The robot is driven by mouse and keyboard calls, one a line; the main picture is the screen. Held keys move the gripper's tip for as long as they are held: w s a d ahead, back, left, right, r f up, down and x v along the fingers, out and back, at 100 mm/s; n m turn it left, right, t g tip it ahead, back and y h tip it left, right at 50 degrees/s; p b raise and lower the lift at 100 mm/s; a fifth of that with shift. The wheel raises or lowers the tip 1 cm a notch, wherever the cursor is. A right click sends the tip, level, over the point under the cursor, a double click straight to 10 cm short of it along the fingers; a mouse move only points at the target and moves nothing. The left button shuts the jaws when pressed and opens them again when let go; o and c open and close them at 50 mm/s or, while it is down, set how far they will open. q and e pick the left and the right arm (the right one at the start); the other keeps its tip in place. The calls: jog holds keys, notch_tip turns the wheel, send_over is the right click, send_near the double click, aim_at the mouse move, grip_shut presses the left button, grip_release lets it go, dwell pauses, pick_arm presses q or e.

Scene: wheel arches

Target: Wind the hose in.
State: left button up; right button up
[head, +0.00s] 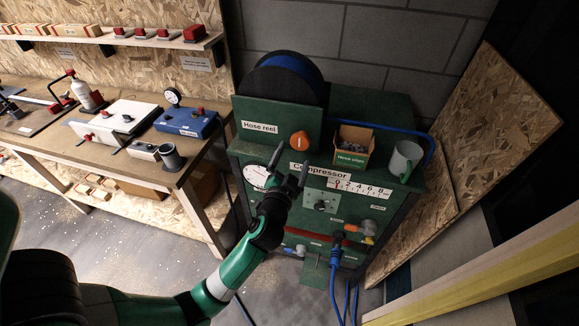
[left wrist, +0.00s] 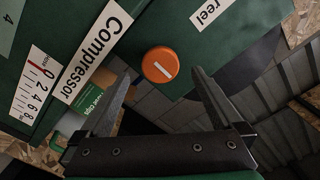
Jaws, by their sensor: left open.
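The hose reel (head: 287,80), a dark drum with blue hose on it, stands behind a green panel labelled "Hose reel" on top of the green compressor cabinet (head: 345,215). An orange knob (head: 300,140) with a pale bar is on that panel. The blue hose (head: 405,132) runs along the cabinet top and over its right edge. Blue hose (head: 334,280) also hangs at the lower front. My left gripper (head: 290,160) is open and empty in front of the cabinet, just below the knob. In the left wrist view the knob (left wrist: 159,65) shows between the fingertips (left wrist: 161,76). My right gripper is out of view.
A "Hose clips" box (head: 353,147) and a grey-green mug (head: 404,161) stand on the cabinet top. A gauge (head: 257,177) and fittings (head: 368,228) are on its front. A workbench (head: 130,165) with tools is at left; a chipboard sheet (head: 475,145) leans at right.

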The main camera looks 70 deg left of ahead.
pick_arm(q)
jog(key=v, duration=0.4)
jog(key=shift+s+d, duration=0.25)
jog(key=shift+d, duration=0.05)
jog(key=w+d+r+n+t, duration=0.1)
jog(key=w+d+r+t, duration=0.15)
jog(key=r, duration=0.55)
jog(key=w+d+r+t+h, duration=0.1)
jog(key=w+d+r+t, duration=0.2)
jog(key=r, duration=0.5)
jog(key=w+d+r+n+t, duration=0.1)
jog(key=w+d+r+t, duration=0.2)
jog(key=r, duration=0.6)
jog(key=s+d+r+m+t+h, duration=0.3)
jog(key=s+d+r+t+h, duration=0.1)
jog(key=d+r+h, duration=0.5)
jog(key=s+d+r+m+t+h, duration=0.35)
jog(key=d+r+h, duration=0.4)
jog(key=r, duration=0.25)
notch_tip(320, 180, up, 29)
jog(key=n+y+p, duration=0.1)
jog(key=p, duration=2.8)
jog(key=shift+w+d, duration=0.25)
jog(key=shift+w, duration=0.05)
